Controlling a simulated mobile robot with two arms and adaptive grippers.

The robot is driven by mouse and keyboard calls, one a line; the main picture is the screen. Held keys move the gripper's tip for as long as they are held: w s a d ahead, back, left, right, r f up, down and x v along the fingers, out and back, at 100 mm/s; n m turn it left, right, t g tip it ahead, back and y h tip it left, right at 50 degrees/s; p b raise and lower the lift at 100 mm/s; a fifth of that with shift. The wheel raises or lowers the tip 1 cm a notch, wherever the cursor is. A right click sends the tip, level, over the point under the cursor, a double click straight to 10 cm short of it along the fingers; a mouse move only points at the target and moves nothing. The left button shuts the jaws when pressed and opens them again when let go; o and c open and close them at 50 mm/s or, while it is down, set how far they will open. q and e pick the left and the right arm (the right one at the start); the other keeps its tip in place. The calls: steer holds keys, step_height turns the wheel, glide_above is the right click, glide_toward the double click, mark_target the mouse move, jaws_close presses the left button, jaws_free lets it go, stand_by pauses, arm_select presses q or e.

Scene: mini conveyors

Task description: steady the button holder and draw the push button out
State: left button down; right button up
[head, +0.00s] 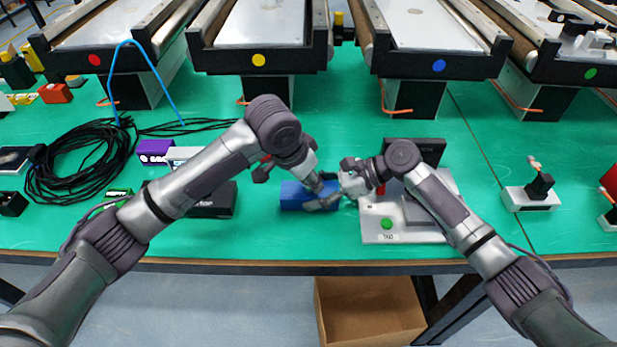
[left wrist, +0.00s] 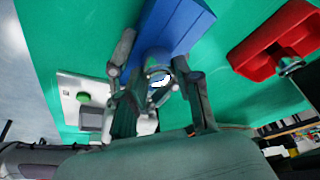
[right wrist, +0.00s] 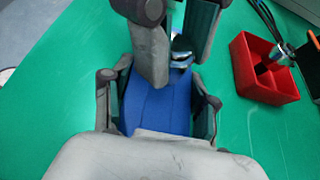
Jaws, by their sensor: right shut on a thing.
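The blue button holder (head: 293,196) lies on the green table, front middle; it also shows in the left wrist view (left wrist: 178,28) and right wrist view (right wrist: 155,108). My right gripper (right wrist: 158,103) is shut on the holder, one finger along each side. The push button (left wrist: 160,77) is a small shiny metal ring with a bright centre at the holder's end; it is partly hidden in the right wrist view (right wrist: 180,58). My left gripper (left wrist: 163,98) is open, its fingers on either side of the button with gaps visible. In the head view the two grippers overlap there.
A red compartment bin (right wrist: 262,82) with a metal part stands close behind the holder. A pale plate with a green button (head: 386,224) lies to the right, under my right arm. Black cables (head: 80,165) lie left; conveyors (head: 260,60) line the back.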

arm_select(q)
steer(key=shift+r, duration=0.2)
arm_select(e)
steer(key=shift+s+f, duration=0.1)
steer(key=shift+f, duration=0.1)
arm_select(q)
steer(key=shift+r, duration=2.6)
arm_select(e)
steer(key=o, duration=0.9)
steer(key=shift+r, duration=0.15)
steer(key=shift+o, duration=0.2)
steer(key=v, duration=1.2)
steer(key=shift+d, duration=0.1)
